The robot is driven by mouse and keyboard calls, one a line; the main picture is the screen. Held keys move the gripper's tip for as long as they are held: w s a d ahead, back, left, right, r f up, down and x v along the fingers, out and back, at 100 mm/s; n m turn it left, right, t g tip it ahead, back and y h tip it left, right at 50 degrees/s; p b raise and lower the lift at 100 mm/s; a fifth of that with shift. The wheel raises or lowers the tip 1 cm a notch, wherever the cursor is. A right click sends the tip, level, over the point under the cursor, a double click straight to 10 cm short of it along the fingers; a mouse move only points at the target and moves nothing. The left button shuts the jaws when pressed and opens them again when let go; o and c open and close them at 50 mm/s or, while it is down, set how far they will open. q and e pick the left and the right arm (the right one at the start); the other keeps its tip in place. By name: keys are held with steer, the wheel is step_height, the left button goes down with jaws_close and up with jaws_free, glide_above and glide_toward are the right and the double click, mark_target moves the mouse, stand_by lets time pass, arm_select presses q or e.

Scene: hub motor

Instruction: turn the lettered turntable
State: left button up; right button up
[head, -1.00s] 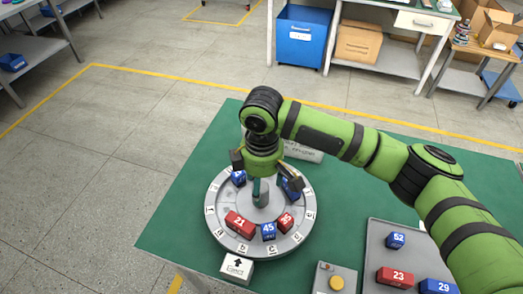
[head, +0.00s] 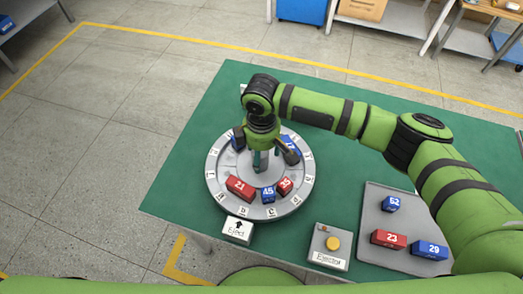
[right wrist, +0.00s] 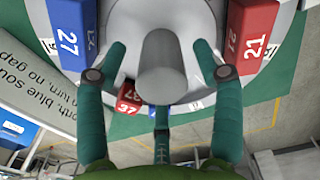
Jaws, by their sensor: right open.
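The lettered turntable (head: 213,182) is a round grey disc with letter labels on its rim, lying on the green table. On it are a red block 21 (head: 240,188), a blue block 45 (head: 268,194) and a red block 35 (head: 284,185), with blue blocks behind, partly hidden by my gripper. My right gripper (head: 267,160) points down over the disc's middle. In the right wrist view its open fingers (right wrist: 162,75) stand around the grey centre post (right wrist: 165,68), with gaps at the sides. Blue block 27 (right wrist: 68,38) and red block 21 show on either side. My left gripper is out of view.
A grey tray (head: 372,217) holds blocks 52, 23 and 29. Green table to the left of the disc is bare.

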jaws_close()
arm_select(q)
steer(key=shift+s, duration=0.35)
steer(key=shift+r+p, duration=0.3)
arm_select(e)
steer(key=shift+d+f+n, duration=0.1)
steer(key=shift+n, duration=0.6)
steer(key=shift+n+p, duration=0.35)
steer(key=shift+n, duration=0.55)
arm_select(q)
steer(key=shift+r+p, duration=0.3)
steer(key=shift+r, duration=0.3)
arm_select(e)
steer(key=shift+f+n, duration=0.1)
steer(key=shift+n, duration=0.9)
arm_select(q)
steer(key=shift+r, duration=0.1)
arm_select(e)
steer(key=shift+d+n, duration=0.1)
steer(key=shift+n, duration=0.4)
jaws_free()
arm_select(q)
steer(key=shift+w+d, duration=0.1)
arm_select(e)
steer(key=shift+w, duration=0.1)
